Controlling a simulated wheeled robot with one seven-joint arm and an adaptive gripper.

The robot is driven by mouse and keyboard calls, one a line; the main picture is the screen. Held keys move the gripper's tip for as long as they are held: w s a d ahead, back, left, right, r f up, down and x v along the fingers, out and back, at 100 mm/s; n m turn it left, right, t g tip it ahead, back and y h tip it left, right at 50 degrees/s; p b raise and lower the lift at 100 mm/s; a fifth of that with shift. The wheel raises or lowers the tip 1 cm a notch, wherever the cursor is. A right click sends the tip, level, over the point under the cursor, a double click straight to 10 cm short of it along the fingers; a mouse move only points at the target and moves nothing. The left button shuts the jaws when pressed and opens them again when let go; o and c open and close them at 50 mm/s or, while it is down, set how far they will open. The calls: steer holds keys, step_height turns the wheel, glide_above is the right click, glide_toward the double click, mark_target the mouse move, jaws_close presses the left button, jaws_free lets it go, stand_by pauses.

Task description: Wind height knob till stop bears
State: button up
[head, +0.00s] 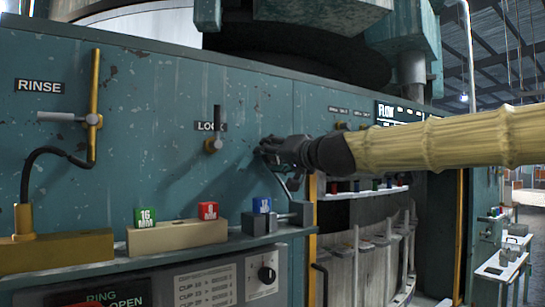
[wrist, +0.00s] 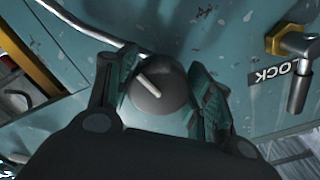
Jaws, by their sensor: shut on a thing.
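A dark round knob (wrist: 165,78) with a pale pointer line sits on the teal panel in the wrist view. My gripper (wrist: 158,96) has one finger on each side of the knob and is shut on it. The pointer line slants from upper left to lower right in that view. In the head view my gripper (head: 268,151) is against the panel, right of the LOCK lever, and hides the knob. No label for the knob is readable. I cannot make out the stop.
The LOCK lever (head: 212,143) stands close on the left; it also shows in the wrist view (wrist: 298,72). A bent metal rod (head: 291,184) runs just below my gripper. A ledge (head: 180,255) below carries coloured blocks, and the RINSE lever (head: 93,118) is far left.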

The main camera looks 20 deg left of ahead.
steer(key=o, duration=1)
steer(key=shift+d, duration=0.1)
steer(key=v, duration=1.2)
steer(key=shift+o, duration=0.2)
